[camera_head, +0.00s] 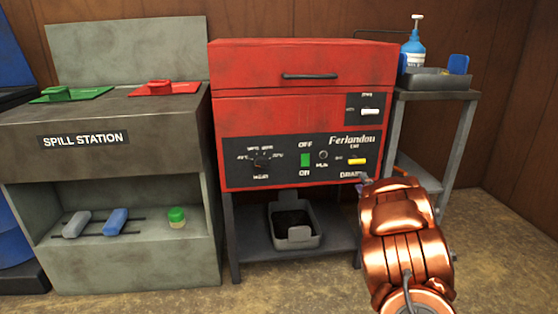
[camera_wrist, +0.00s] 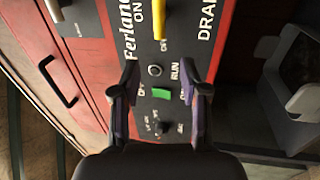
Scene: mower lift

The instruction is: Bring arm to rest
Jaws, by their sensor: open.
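My arm, copper-coloured, reaches in from the lower right of the head view, and its end is in front of the right side of the red machine (camera_head: 305,105). My gripper (camera_wrist: 160,88) shows in the wrist view with its two dark fingers apart and nothing between them. The fingers point at the machine's black control panel (camera_head: 240,150). Between and beyond them show the green switch (camera_wrist: 162,94), a round button and a yellow lever (camera_wrist: 160,22). In the head view my gripper is mostly hidden behind my own arm.
A grey spill station (camera_head: 105,210) stands to the left, with a green and a red lid on top. A grey bin (camera_head: 294,228) sits on the shelf under the machine. A side stand (camera_head: 435,95) at the right holds a tray and a blue bottle (camera_head: 413,48). Open floor lies at the lower right.

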